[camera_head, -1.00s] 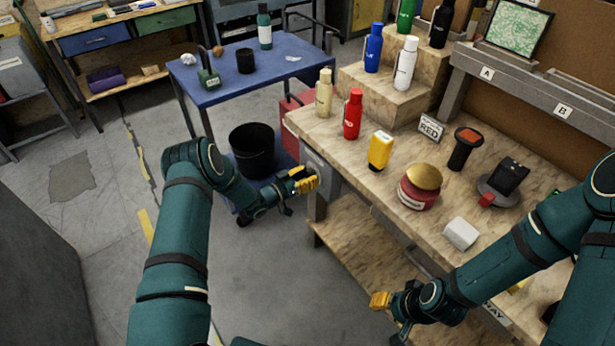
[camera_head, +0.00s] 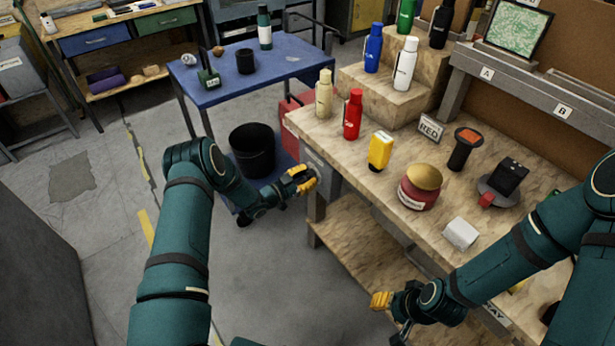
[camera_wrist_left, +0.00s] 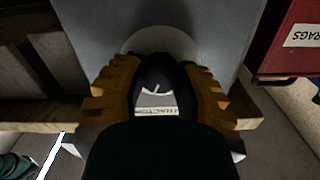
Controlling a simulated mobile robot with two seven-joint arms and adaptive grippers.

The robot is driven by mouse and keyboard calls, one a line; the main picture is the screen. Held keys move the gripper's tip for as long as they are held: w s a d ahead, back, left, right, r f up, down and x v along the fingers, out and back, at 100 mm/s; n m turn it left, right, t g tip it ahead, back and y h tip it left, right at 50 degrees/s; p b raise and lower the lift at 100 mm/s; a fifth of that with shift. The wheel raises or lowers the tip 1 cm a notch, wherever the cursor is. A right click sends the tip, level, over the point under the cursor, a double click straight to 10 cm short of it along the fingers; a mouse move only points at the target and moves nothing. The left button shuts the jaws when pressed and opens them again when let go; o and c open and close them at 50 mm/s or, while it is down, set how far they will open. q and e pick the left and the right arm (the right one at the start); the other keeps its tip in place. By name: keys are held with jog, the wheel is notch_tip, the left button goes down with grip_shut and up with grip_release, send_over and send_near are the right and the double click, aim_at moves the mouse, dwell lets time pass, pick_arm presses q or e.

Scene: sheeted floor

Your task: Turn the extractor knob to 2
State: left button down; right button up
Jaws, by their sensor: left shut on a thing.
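My left gripper (camera_head: 308,178) is at the grey box (camera_head: 318,165) on the left end of the workbench. In the left wrist view its two yellow fingers (camera_wrist_left: 158,88) are shut on the dark extractor knob (camera_wrist_left: 155,76), one on each side. A pale round dial plate (camera_wrist_left: 160,40) shows behind the knob, and a white label (camera_wrist_left: 156,111) with part of the word "EXTRACTOR" shows between the fingers. The fingers hide most of the dial, so I cannot read the setting. My right gripper (camera_head: 380,301) hangs beside the bench's front edge, away from the knob; its opening is unclear.
The workbench (camera_head: 335,135) holds several bottles, a red pot with a gold lid (camera_head: 420,185) and a handheld scanner (camera_head: 463,148). A red box labelled "RAGS" (camera_wrist_left: 290,38) is beside the grey box.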

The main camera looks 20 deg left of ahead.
pick_arm(q)
jog(key=m, duration=0.5)
jog(key=shift+m, duration=0.4)
jog(key=m, duration=0.5)
dwell(0.4)
jog(key=c, duration=0.6)
grip_release()
jog(key=shift+a, duration=0.15)
jog(key=v, duration=1.1)
jog(key=shift+s+a, duration=0.25)
jog(key=shift+s, duration=0.1)
